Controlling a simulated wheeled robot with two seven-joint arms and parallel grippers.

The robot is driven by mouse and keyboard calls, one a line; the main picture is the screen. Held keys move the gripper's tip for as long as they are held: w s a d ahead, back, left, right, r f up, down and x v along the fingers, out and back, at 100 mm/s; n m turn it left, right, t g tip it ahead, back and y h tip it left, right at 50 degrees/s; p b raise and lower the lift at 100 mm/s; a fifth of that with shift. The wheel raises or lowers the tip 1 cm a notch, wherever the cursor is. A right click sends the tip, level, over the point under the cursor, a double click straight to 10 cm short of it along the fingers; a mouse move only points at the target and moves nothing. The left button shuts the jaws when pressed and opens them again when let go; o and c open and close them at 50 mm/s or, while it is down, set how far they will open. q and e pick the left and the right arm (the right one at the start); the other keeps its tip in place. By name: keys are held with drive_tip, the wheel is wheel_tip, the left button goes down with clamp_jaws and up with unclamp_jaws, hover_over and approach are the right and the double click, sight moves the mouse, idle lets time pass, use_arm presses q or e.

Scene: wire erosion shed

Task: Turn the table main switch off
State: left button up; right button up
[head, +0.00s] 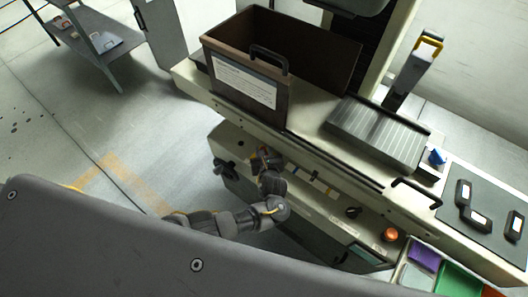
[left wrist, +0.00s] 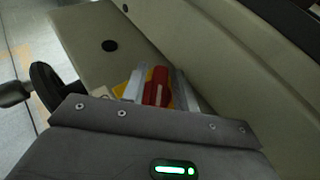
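The switch has a red handle (left wrist: 157,86) on a yellow plate (left wrist: 120,90), on the front of the pale machine table (head: 235,141). My left gripper (left wrist: 160,88) is right at the switch, with one light grey finger on each side of the red handle. The handle fills most of the gap; I cannot tell whether the fingers press on it. In the head view my left gripper (head: 267,160) is at the machine's front panel and hides most of the switch. My right gripper is in neither view.
A black hand knob (head: 224,168) sticks out left of the switch. An orange button (head: 390,234) and a black knob (head: 353,212) are farther right on the panel. A brown bin (head: 225,82) stands on the machine.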

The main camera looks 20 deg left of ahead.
use_arm(q)
drive_tip(key=shift+o, duration=0.7)
drive_tip(key=p+v, duration=0.1)
drive_tip(key=v, duration=0.9)
drive_tip(key=shift+s+d+p, duration=0.2)
drive_tip(key=shift+s+p, duration=0.1)
drive_tip(key=shift+s, duration=0.05)
